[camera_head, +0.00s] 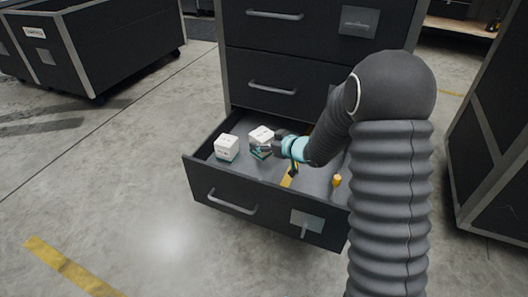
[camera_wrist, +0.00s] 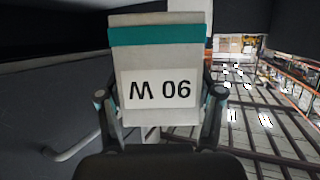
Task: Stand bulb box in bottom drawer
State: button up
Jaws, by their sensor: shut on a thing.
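A white box with a teal band (camera_wrist: 158,62), likely the bulb box, is between the two fingers of my gripper (camera_wrist: 160,97) in the wrist view. In the head view this box (camera_head: 262,134) is at the left part of the open bottom drawer (camera_head: 215,185). My gripper (camera_head: 264,149) is shut on it from the right. I cannot tell whether the box touches the drawer floor. A second white box with a teal base (camera_head: 227,147) stands in the drawer, left of the held one.
Closed drawers (camera_head: 272,70) rise above. A black tote (camera_head: 110,50) stands at left, a dark cabinet (camera_head: 495,150) at right. The floor in front is clear.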

aim_at(269, 154)
jog(key=shift+f+b, duration=0.55)
jog(key=shift+f, duration=1.4)
jog(key=shift+f, duration=0.1)
jog(key=shift+f+b, duration=0.3)
jog(key=shift+f, duration=0.05)
jog(key=shift+f, duration=0.2)
jog(key=o, duration=1.2)
